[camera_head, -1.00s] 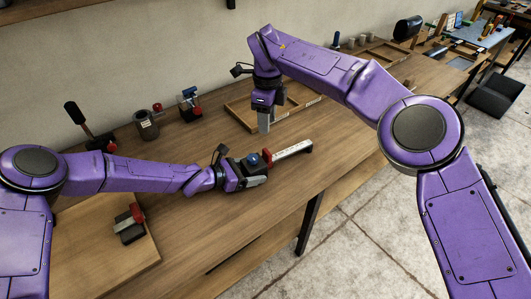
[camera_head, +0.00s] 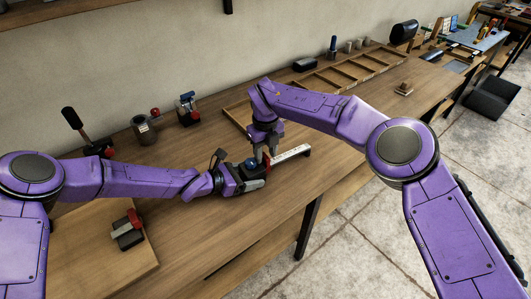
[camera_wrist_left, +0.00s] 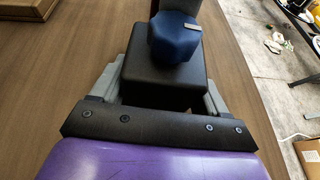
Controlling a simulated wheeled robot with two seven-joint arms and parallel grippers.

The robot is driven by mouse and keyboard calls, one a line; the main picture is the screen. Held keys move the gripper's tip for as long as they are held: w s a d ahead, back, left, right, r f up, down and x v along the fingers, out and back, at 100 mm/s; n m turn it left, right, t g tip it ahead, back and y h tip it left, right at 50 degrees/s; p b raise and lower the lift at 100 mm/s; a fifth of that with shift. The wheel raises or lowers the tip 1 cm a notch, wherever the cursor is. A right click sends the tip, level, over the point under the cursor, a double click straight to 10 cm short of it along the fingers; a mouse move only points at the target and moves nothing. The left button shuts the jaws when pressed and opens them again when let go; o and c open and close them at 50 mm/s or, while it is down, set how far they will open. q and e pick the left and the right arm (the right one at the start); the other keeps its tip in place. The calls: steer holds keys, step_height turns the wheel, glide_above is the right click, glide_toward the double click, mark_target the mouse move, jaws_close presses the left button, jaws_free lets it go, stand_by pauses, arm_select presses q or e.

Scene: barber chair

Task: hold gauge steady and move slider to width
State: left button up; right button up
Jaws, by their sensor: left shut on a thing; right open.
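The gauge lies on the wooden bench in the head view, with a white scale bar (camera_head: 293,152) running to the upper right and a blue knob (camera_head: 251,163) on its dark body. My left gripper (camera_head: 240,182) is shut on the dark body. In the left wrist view the body (camera_wrist_left: 165,72) sits between its grey fingers, with the blue knob (camera_wrist_left: 174,38) beyond. My right gripper (camera_head: 267,155) is open, pointing down at the near part of the scale bar, where the red slider is largely hidden. I cannot tell whether its fingers touch the slider.
A divided wooden tray (camera_head: 350,73) lies along the back of the bench. A clamp with a red block (camera_head: 127,228) is on the board at front left. A lever tool (camera_head: 85,135) and small canister (camera_head: 144,129) stand behind my left arm. The front right bench is clear.

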steer(key=shift+f, duration=0.3)
jaws_close()
glide_above(297, 150)
steer(key=shift+d, duration=0.1)
jaws_free()
steer(key=shift+w, duration=0.1)
step_height(297, 150, up, 8)
steer(key=shift+f, duration=0.2)
